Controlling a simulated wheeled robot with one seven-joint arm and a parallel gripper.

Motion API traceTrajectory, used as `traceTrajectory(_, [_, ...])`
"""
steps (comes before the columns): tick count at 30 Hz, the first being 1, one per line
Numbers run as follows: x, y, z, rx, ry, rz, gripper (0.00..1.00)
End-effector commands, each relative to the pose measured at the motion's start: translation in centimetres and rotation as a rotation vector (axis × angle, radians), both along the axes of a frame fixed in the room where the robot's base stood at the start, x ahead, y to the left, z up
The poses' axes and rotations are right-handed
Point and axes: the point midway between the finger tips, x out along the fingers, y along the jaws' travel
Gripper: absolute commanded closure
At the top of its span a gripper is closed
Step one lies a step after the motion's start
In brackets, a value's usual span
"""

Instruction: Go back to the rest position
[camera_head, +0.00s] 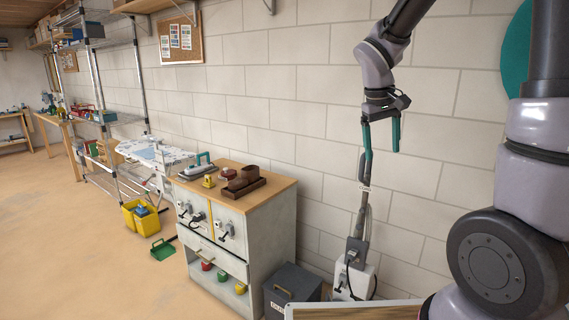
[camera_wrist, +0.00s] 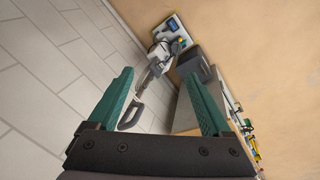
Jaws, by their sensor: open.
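My gripper (camera_head: 382,138) hangs from my arm at the upper right of the head view, with its two teal fingers pointing down. The fingers are apart and nothing is between them. It is in the air in front of the block wall, to the right of and higher than the cabinet. In the wrist view my gripper (camera_wrist: 163,100) also shows open and empty, with the wall on the left and the floor at the upper right beyond it.
A cabinet (camera_head: 270,225) with a wooden top carries an iron (camera_head: 196,170) and a brown tray (camera_head: 240,190). An upright vacuum (camera_head: 355,262) and a dark box (camera_head: 293,285) stand beside it. A yellow bucket (camera_head: 142,220) and green dustpan (camera_head: 162,250) are on the floor. Open floor lies left.

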Motion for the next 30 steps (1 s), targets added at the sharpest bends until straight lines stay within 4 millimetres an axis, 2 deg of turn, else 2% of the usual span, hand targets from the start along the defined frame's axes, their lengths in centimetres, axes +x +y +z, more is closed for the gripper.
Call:
traceTrajectory(1, [-1.3, -0.4, 1.8, 0.051, -0.043, -0.048, 0.17])
traceTrajectory(6, [-5.7, -0.9, 6.2, 0.222, -0.168, -0.192, 0.17])
traceTrajectory(12, [-10.9, -0.7, 10.1, 0.408, -0.323, -0.335, 0.17])
traceTrajectory(15, [-12.9, -0.4, 11.3, 0.482, -0.386, -0.387, 0.17])
traceTrajectory(21, [-15.1, 0.1, 12.5, 0.564, -0.461, -0.440, 0.17])
traceTrajectory(30, [-15.4, 0.2, 12.6, 0.576, -0.470, -0.448, 0.17])
